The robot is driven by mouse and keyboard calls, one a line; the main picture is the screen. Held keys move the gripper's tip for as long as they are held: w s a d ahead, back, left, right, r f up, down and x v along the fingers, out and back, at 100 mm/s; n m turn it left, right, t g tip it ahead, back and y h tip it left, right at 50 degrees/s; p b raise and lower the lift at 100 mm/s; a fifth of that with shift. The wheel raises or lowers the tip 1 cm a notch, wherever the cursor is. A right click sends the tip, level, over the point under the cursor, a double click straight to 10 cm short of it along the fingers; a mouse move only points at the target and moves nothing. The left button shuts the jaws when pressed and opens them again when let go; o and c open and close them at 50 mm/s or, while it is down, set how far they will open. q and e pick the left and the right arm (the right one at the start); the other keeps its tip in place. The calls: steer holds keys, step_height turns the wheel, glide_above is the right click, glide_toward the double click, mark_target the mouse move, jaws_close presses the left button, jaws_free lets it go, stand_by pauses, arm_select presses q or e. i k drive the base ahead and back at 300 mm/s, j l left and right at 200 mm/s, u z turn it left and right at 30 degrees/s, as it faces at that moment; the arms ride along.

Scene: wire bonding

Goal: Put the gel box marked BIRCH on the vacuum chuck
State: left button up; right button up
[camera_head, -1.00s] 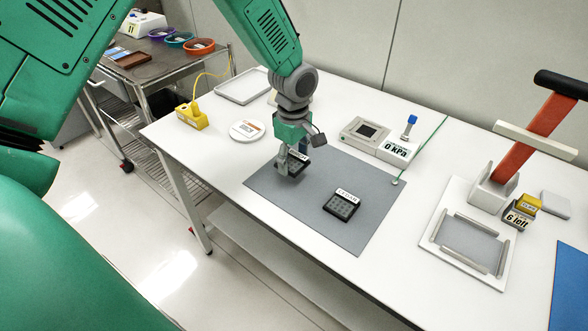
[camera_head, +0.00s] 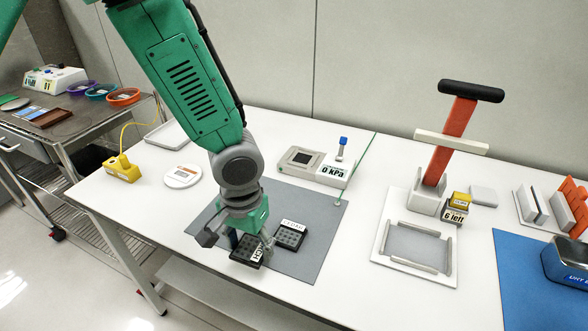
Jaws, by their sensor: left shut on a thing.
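My left gripper (camera_head: 255,246) is shut on a dark gel box (camera_head: 243,250) with a gridded top. The box is low over the grey mat's front-left part; I cannot tell whether it touches the mat. Its white label is turned and partly covered by the fingers, so I cannot read it. A second dark gel box (camera_head: 290,238) lies on the mat just right of the gripper, its label seeming to read CEDAR. The vacuum chuck (camera_head: 302,160), a grey unit with a dark square top, stands empty behind the mat. My right gripper is not in view.
The grey mat (camera_head: 310,262) has free room at its right. A 0 kPa readout (camera_head: 332,172) and a blue-topped valve (camera_head: 342,147) stand beside the chuck. A white round dish (camera_head: 183,176) is left.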

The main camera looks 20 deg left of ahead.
mark_target(303, 159)
steer(key=j+z, duration=0.15)
steer(key=z, duration=0.25)
steer(key=j+z, duration=0.15)
steer(key=z, duration=0.2)
steer(key=j+z, duration=0.15)
steer(key=z, duration=0.25)
steer(key=j+z, duration=0.15)
steer(key=z, duration=0.25)
steer(key=k+j+z, duration=0.2)
steer(key=j, duration=0.4)
steer(key=k+j+z, duration=0.2)
steer(key=k+j, duration=0.2)
steer(key=k+j+z, duration=0.2)
steer(key=k+j, duration=0.2)
steer(key=j, duration=0.2)
